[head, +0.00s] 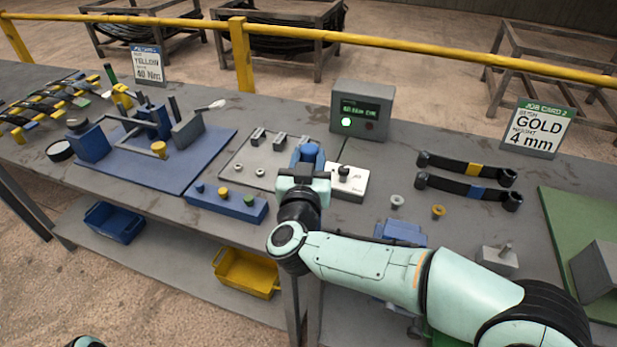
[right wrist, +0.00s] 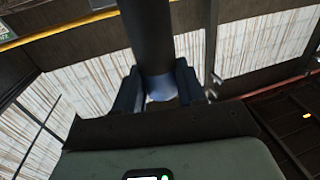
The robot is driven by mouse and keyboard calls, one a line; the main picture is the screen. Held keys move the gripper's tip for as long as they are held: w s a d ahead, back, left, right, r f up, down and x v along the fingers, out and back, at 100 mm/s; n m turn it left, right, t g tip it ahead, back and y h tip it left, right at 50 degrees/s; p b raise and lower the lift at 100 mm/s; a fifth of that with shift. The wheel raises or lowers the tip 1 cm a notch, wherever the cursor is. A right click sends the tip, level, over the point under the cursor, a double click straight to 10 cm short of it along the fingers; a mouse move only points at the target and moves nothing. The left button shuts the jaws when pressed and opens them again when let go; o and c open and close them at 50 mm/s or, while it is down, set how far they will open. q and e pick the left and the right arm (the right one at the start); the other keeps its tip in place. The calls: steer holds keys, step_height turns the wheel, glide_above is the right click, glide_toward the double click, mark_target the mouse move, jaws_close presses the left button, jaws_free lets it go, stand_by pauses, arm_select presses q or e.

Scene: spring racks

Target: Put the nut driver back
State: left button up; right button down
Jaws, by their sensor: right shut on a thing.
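My right gripper (head: 303,176) reaches over the middle of the bench and is shut. In the right wrist view, its two dark fingers (right wrist: 158,88) close on a dark upright cylinder (right wrist: 146,35), which I take to be the nut driver; its far end runs out of the picture. In the head view a blue rounded piece (head: 308,154) shows just beyond the gripper; I cannot tell whether it is part of the held tool. My left gripper is out of view.
A white box (head: 355,187) with a black knob stands right beside the gripper. A grey display box (head: 361,110) is behind. A blue fixture plate (head: 200,165), two black wrenches (head: 448,185) and loose bolts (head: 397,200) lie around. Job cards (head: 537,130) stand at the back.

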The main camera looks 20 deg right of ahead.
step_height(320, 180, down, 4)
steer(key=shift+f+b, duration=0.1)
steer(key=shift+b, duration=0.4)
steer(key=c, duration=0.6)
jaws_free()
steer(key=shift+f, duration=0.25)
steer(key=shift+o, duration=0.2)
steer(key=shift+r, duration=0.15)
steer(key=shift+s+a, duration=0.2)
steer(key=shift+s, duration=0.15)
steer(key=v, duration=1.1)
steer(key=shift+s, duration=0.15)
